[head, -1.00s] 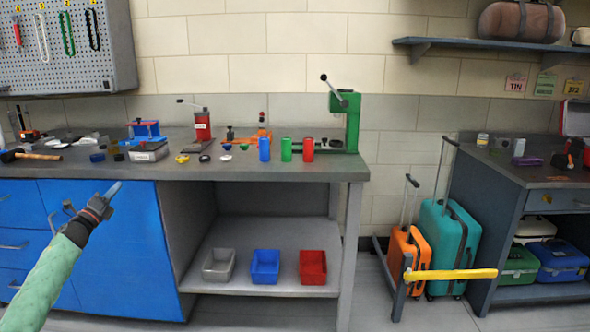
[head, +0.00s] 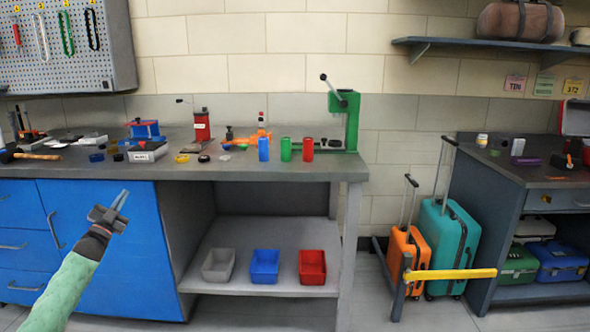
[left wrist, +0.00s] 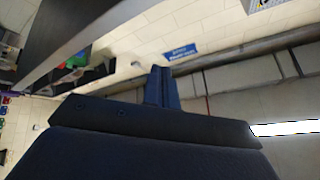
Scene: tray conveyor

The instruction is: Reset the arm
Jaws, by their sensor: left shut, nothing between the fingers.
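My left gripper (head: 119,203) is in the lower left of the head view, in front of the blue cabinet (head: 140,250) and below the front edge of the workbench. Its fingers point up and lie together, with nothing between them. My green-sleeved left arm comes in from the bottom left. In the left wrist view the shut fingers (left wrist: 158,88) stand up in the middle, clear of any object. My right gripper is not in either view.
The workbench (head: 330,172) holds several cups, caps and tools and a green press (head: 351,120). Grey, blue and red bins (head: 312,268) stand on its lower shelf. A yellow bar (head: 450,274) and suitcases (head: 434,245) are at right. The floor between is open.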

